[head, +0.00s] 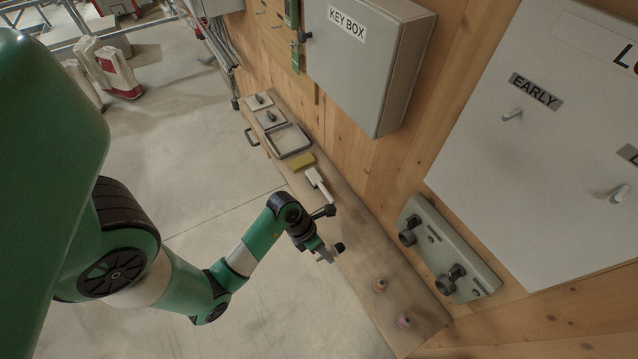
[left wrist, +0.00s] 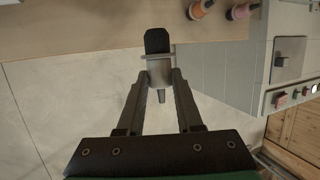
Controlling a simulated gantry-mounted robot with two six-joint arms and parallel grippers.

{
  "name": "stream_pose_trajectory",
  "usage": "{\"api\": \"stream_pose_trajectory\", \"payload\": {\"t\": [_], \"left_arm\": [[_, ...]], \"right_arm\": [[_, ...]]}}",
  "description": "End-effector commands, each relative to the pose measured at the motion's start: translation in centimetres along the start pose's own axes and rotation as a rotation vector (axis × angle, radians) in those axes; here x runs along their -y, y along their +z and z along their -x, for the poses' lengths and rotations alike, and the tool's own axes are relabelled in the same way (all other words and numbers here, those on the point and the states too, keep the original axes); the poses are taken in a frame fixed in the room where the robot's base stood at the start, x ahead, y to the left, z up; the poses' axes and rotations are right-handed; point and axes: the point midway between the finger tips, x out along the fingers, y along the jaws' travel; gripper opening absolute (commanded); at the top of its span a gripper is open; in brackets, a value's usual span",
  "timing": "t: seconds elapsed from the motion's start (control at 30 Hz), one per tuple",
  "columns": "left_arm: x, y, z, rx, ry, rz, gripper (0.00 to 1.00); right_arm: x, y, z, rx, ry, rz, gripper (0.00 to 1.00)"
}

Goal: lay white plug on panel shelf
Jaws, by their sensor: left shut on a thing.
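My left gripper (head: 326,254) is shut on a plug with a pale grey-white body and a black end. In the left wrist view, the plug's body (left wrist: 160,70) sits between the two fingertips, its black end pointing away from the gripper over the shelf edge. The panel shelf (head: 350,225) is a long wooden ledge along the wall. In the head view the gripper is at the shelf's front edge; whether the plug touches the shelf cannot be told. My right gripper is not in view.
The shelf holds a white item (head: 318,183), a yellow block (head: 301,162), a grey tray (head: 288,140) and two small orange-pink pieces (head: 380,285). A grey socket panel (head: 447,250) and a key box (head: 365,60) are on the wall. The shelf's middle stretch is bare.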

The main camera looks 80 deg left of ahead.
Motion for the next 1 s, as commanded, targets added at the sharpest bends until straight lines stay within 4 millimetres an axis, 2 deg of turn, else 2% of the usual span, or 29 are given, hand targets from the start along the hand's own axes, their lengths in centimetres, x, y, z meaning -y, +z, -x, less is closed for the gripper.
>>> {"api": "stream_pose_trajectory", "payload": {"t": [0.13, 0.23, 0.5, 0.7, 0.8, 1.0], "left_arm": [[-0.3, 0.3, -0.1, 0.004, 0.002, 0.005, 0.00], [-1.3, 1.3, -0.7, 0.005, 0.002, 0.007, 0.00], [-6.5, 6.6, -4.4, 0.006, 0.002, 0.006, 0.00], [-9.7, 8.2, -8.5, 0.004, 0.002, 0.006, 0.00], [-10.5, 8.7, -9.4, 0.005, 0.002, 0.004, 0.00], [-10.8, 8.9, -9.8, 0.004, 0.002, 0.004, 0.00]], "right_arm": [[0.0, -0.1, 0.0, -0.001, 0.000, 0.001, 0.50], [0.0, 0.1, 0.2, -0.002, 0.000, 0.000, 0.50], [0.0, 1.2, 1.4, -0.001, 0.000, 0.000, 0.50], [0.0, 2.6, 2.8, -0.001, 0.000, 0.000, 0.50], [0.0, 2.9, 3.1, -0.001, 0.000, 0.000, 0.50], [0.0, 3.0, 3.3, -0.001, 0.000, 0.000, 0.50]]}}
